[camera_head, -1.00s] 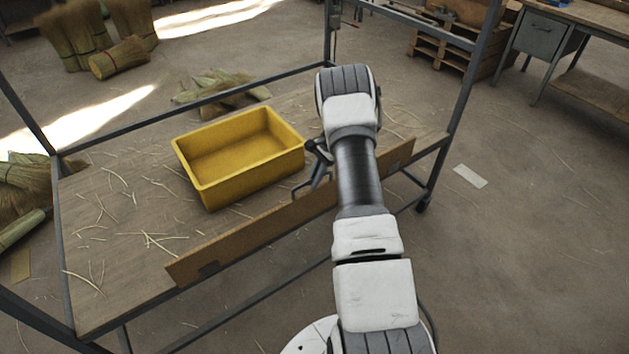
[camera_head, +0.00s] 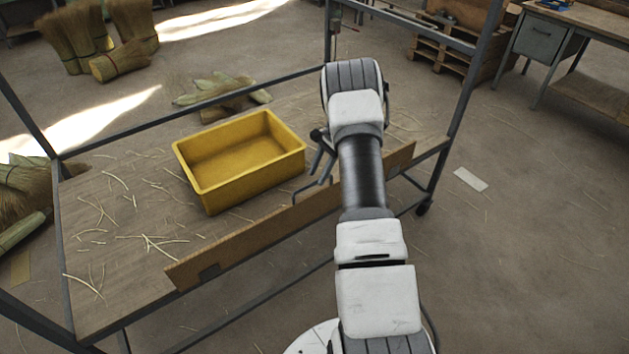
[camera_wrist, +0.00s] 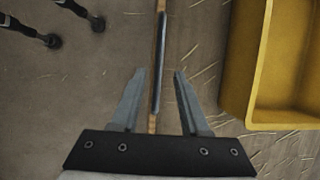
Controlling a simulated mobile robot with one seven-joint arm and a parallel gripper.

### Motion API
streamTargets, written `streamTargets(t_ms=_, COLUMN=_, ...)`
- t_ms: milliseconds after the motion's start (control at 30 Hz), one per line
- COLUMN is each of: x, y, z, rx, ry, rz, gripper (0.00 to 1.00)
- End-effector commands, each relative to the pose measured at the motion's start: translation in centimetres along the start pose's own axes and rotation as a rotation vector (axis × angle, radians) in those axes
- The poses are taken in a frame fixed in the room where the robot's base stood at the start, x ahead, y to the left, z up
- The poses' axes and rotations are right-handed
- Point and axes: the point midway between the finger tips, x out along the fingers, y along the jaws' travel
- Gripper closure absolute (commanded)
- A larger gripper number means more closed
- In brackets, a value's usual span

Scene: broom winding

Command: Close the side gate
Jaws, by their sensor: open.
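The side gate is a long brown board (camera_head: 235,248) along the near edge of the cart's wooden deck. In the wrist view the gate (camera_wrist: 160,50) is seen edge-on from above, with a dark strip on its side. My gripper (camera_wrist: 157,95) is open, and the line of the gate runs between its two fingers. I cannot tell how far above the edge the fingertips are. In the head view my gripper (camera_head: 318,165) is partly hidden by my arm, which also covers part of the gate.
A yellow bin (camera_head: 240,160) stands on the deck (camera_head: 110,240), just behind the gate. Loose straws lie around it. Grey posts (camera_head: 466,90) and rails frame the cart. Brooms (camera_head: 85,40), a pallet (camera_head: 440,50) and a workbench (camera_head: 570,45) stand beyond. The floor at right is mostly clear.

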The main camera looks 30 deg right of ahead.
Motion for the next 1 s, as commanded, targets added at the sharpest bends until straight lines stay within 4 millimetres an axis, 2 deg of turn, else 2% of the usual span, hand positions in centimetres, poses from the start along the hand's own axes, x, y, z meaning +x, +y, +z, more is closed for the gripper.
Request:
streamTargets(t_ms=33, x=-1.5, y=-0.1, z=-0.1, rx=0.0, ry=0.003, rz=-0.004, gripper=0.55)
streamTargets(t_ms=300, x=-8.1, y=-0.1, z=-0.1, rx=0.001, ry=0.003, rz=-0.004, gripper=0.55)
streamTargets(t_ms=500, x=-11.6, y=-0.1, z=-0.1, rx=0.0, ry=0.002, rz=-0.003, gripper=0.55)
streamTargets(t_ms=700, x=-13.1, y=0.0, z=0.0, rx=0.001, ry=0.001, rz=-0.002, gripper=0.55)
streamTargets(t_ms=1000, x=-13.2, y=0.0, z=0.0, rx=0.0, ry=0.0, rz=-0.001, gripper=0.55)
